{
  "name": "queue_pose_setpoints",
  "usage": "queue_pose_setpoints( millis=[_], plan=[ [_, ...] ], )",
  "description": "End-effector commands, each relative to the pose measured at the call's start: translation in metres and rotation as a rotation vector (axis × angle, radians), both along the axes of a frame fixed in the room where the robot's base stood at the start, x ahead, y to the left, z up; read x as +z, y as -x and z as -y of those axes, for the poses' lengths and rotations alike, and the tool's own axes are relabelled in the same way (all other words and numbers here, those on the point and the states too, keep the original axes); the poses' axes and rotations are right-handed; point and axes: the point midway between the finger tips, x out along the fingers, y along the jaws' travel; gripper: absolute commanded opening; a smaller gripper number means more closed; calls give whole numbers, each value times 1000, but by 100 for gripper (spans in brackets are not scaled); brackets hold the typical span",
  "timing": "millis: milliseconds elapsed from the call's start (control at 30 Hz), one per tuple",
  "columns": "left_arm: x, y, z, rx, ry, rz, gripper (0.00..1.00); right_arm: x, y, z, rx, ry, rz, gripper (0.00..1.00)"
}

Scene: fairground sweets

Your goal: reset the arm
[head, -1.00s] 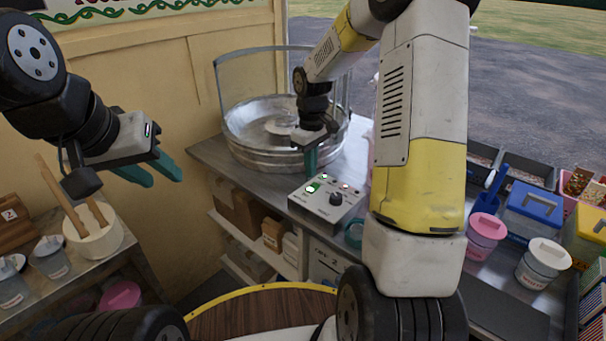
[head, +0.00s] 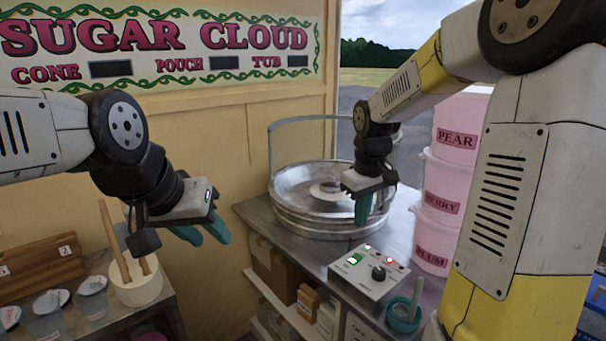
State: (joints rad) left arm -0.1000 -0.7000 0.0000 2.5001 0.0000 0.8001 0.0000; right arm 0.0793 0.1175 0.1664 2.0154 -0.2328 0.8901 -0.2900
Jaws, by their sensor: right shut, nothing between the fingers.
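My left gripper (head: 205,234) hangs in the air at the left, in front of the cream wall. Its two teal fingers are apart with nothing between them. My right gripper (head: 362,211) points down at the near right rim of the metal spinner bowl (head: 290,212). Its teal fingers are together and hold nothing. It is above and behind the control box (head: 352,286) with its black knob and lit buttons. Whether it touches the bowl's rim cannot be told.
Stacked pink tubs (head: 441,220) marked PEAR, BERRY and PLUM stand right of the bowl, close to my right arm. A cream pot (head: 140,290) with wooden sticks and lidded cups (head: 48,303) stand on the left shelf.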

Motion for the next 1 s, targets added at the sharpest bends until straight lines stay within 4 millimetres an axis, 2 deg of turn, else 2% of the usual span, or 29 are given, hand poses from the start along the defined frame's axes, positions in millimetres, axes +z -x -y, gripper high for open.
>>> queue_pose_setpoints(
  millis=[33,200,300,500,700,1000],
  plan=[
    [0,0,0,0,0,0,36,19,17,-1,-35,-10,40,0],
    [0,0,0,0,0,0,36,57,71,-5,-160,-77,147,0],
    [0,0,0,0,0,0,36,72,104,-8,-230,-133,210,0],
    [0,0,0,0,0,0,36,84,158,-14,-347,-255,303,0],
    [0,0,0,0,0,0,36,84,182,-18,-400,-326,342,0],
    [0,0,0,0,0,0,36,84,185,-18,-408,-336,346,0]
  ],
)
